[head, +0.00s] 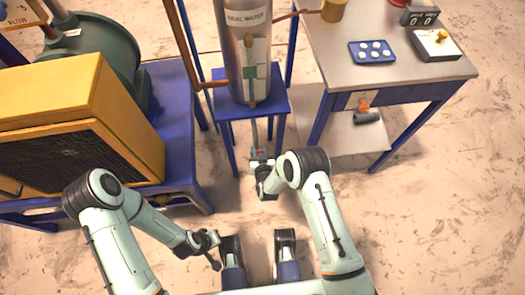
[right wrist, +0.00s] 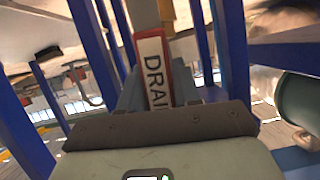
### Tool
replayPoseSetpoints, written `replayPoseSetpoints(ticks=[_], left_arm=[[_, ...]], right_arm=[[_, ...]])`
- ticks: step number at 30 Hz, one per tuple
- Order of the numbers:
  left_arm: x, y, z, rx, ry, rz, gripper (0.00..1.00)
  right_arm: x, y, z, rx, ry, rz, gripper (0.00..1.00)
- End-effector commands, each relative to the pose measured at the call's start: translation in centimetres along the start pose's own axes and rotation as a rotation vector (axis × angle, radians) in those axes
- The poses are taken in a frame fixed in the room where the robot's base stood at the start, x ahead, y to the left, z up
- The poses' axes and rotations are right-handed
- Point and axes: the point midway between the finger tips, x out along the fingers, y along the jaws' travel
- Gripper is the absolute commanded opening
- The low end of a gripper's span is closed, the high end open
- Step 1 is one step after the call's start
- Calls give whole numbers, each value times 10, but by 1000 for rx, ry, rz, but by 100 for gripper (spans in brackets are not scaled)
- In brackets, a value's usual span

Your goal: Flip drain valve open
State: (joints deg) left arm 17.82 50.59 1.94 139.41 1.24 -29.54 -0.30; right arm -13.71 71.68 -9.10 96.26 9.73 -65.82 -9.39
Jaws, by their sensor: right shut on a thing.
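The seal water tank (head: 247,60) is a grey cylinder standing on a small blue stand. A thin grey drain pipe (head: 254,130) runs down from it towards my right gripper (head: 259,160). In the right wrist view, a red-edged DRAIN label (right wrist: 155,72) stands just beyond the gripper's housing, tilted slightly. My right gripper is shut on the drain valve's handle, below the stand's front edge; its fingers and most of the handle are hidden. My left gripper (head: 214,260) hangs low in front of my base, away from the valve; its jaws are too small to read.
A blue-legged table (head: 330,60) at right holds a blue tray with white discs (head: 372,52) and a switch box (head: 435,44). A yellow-cased machine (head: 80,110) on a blue frame is at left. Blue legs stand close around my right gripper. Front floor is clear.

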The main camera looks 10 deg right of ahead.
Motion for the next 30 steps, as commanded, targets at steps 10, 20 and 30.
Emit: replayPoseSetpoints(ticks=[10,20,30], left_arm=[[0,0,0,0,1,0,0],[0,0,-1,0,2,0,0],[0,0,-1,0,2,0,0]], right_arm=[[0,-8,2,-89,-1,35,0],[0,-8,2,-98,-2,37,0],[0,-8,1,-95,-1,37,53]])
